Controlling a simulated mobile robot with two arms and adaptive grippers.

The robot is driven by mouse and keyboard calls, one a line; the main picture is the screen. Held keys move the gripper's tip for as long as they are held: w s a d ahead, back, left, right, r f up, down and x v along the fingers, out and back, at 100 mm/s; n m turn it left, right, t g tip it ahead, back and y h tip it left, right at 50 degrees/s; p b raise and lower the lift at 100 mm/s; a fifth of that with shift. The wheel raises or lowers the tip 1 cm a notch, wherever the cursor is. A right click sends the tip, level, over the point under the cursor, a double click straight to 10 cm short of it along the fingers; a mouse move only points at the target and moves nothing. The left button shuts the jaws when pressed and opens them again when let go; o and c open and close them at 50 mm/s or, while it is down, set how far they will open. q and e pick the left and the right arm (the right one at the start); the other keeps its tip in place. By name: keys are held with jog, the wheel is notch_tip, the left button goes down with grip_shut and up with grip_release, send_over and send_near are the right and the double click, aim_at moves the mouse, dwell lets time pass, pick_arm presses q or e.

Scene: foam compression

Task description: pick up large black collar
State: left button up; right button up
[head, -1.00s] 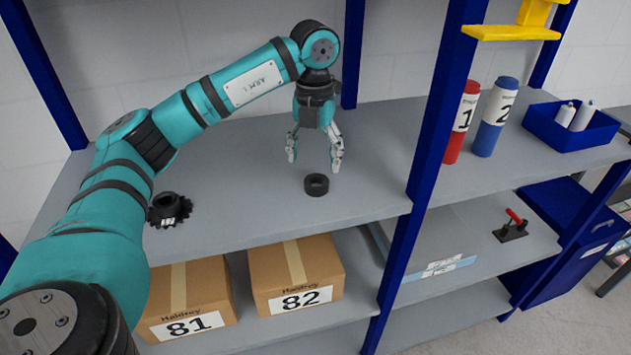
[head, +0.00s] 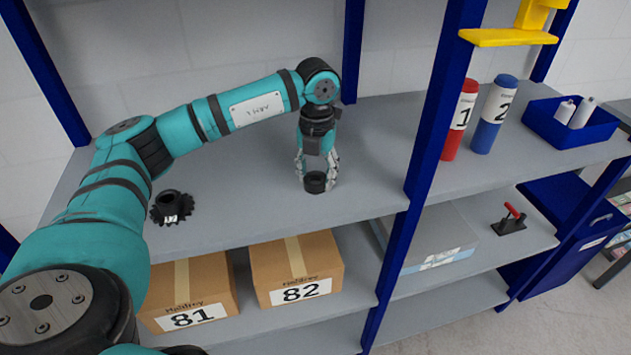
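The black collar (head: 315,183) is a short dark ring lying on the grey upper shelf (head: 240,215). My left gripper (head: 316,178) points straight down over it, with one finger on each side of the collar. The fingers are apart, and I cannot tell whether they touch its sides. The collar appears to rest on the shelf. My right gripper is not in view.
A black gear (head: 173,207) stands on the same shelf to the left, near my arm. A blue upright (head: 432,130) is right of the gripper. Boxes 81 (head: 190,285) and 82 (head: 297,268) are below. The shelf around the collar is otherwise clear.

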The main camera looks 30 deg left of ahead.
pick_arm(q)
jog(key=c, duration=0.4)
jog(key=shift+c, duration=0.9)
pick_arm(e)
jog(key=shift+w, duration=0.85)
